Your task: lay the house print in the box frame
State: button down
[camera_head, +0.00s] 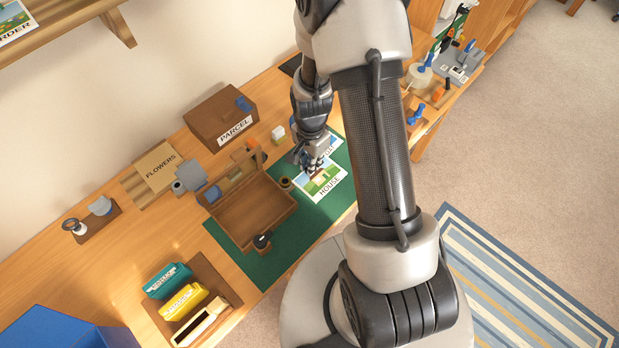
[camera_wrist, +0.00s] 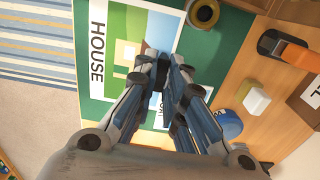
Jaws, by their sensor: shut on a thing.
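The house print (camera_head: 329,187), a card with a white HOUSE label, lies over the green mat at the right of the box frame. It also fills the middle of the wrist view (camera_wrist: 97,50). My gripper (camera_head: 309,166) is shut on it at its far side; the fingertips (camera_wrist: 160,72) meet at a small dark part there. I cannot tell whether the print is lifted. A second print (camera_head: 332,144) shows partly behind my fingers, its label mostly hidden. The box frame (camera_head: 253,207), a shallow brown open tray, stands left of the print on the mat and looks empty.
A dark ring (camera_head: 286,184) sits between print and frame. A black round piece (camera_head: 262,240) is at the frame's front edge. A PARCEL box (camera_head: 220,115), a white block (camera_head: 278,132) and an orange-handled tool (camera_wrist: 285,48) stand behind. The mat's front strip (camera_head: 290,250) is clear.

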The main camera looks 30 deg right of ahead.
jog(key=shift+f+b, duration=0.9)
jog(key=shift+f, duration=2.6)
jog(key=shift+f, duration=0.15)
jog(key=c, duration=1.7)
grip_release()
jog(key=shift+o, duration=0.2)
